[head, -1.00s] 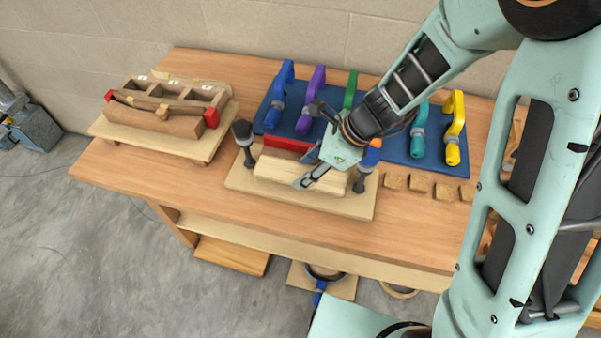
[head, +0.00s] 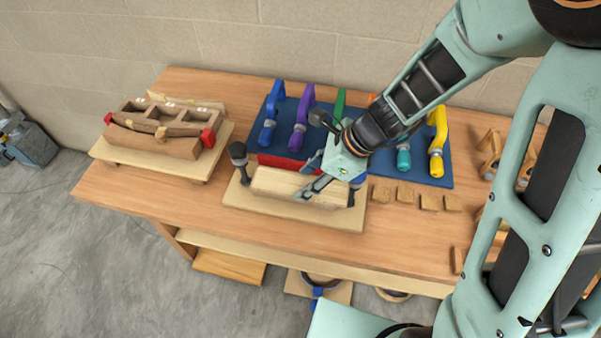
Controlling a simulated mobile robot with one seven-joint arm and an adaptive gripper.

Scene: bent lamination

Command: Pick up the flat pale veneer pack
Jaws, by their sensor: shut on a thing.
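The flat pale veneer pack (head: 278,184) lies lengthwise on a pale base board (head: 255,208) near the front of the bench, between two dark-topped upright posts. My gripper (head: 313,186) comes down from the upper right onto the right half of the pack. It is shut on the pack, with one finger visible across its top and near side. The far finger is mostly hidden behind the gripper body. I cannot tell whether the pack is clear of what lies under it.
A red piece (head: 280,162) sits just behind the pack. A blue mat (head: 430,176) with several coloured clamps lies behind. Several small wooden blocks (head: 404,195) lie to the right. A wooden form with red ends (head: 160,143) stands at left. The bench's left front is clear.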

